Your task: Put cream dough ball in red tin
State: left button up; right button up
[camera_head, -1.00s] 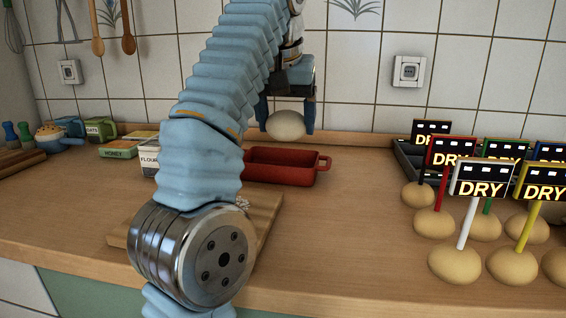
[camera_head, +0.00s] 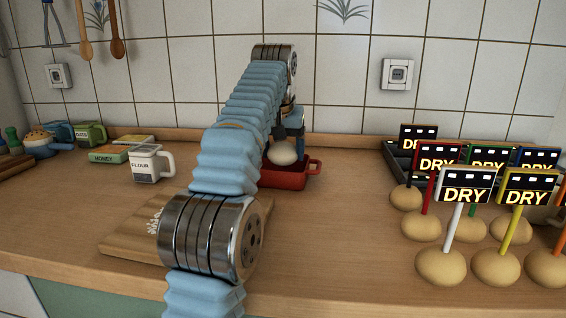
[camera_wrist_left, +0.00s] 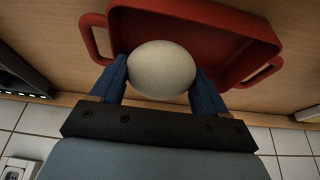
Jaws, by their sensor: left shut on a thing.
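The cream dough ball (camera_head: 282,153) is pale and round. My left gripper (camera_head: 284,143) is shut on it, and the ball also shows between the two blue fingers in the left wrist view (camera_wrist_left: 161,69). The red tin (camera_head: 289,180) is a rectangular dish with handles, standing toward the back of the counter. The ball is over the tin in the head view, and the tin's open inside shows behind it in the left wrist view (camera_wrist_left: 225,57). Whether the ball touches the tin I cannot tell. My left arm hides the tin's left part. My right gripper is not in view.
Several dough balls with signs reading DRY, one with a white stick (camera_head: 442,267), crowd the right side. A dark tray (camera_head: 397,163) stands behind them. A flour mug (camera_head: 147,165) and a wooden board (camera_head: 128,241) are at left. The counter between tin and signs is clear.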

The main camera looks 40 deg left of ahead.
aim_at(281, 146)
pick_arm(q)
jog(key=shift+w+a+f, duration=0.1)
jog(key=shift+w+f, duration=0.05)
jog(key=shift+f, duration=0.8)
jog(key=shift+w+a+f, duration=0.1)
jog(key=shift+f, duration=0.8)
jog(key=shift+f, duration=0.15)
jog(key=o, duration=1)
jog(key=shift+o, duration=0.2)
jog(key=v, duration=0.7)
jog(key=shift+w, duration=0.1)
jog(key=shift+d+r, duration=0.1)
jog(key=shift+r, duration=0.3)
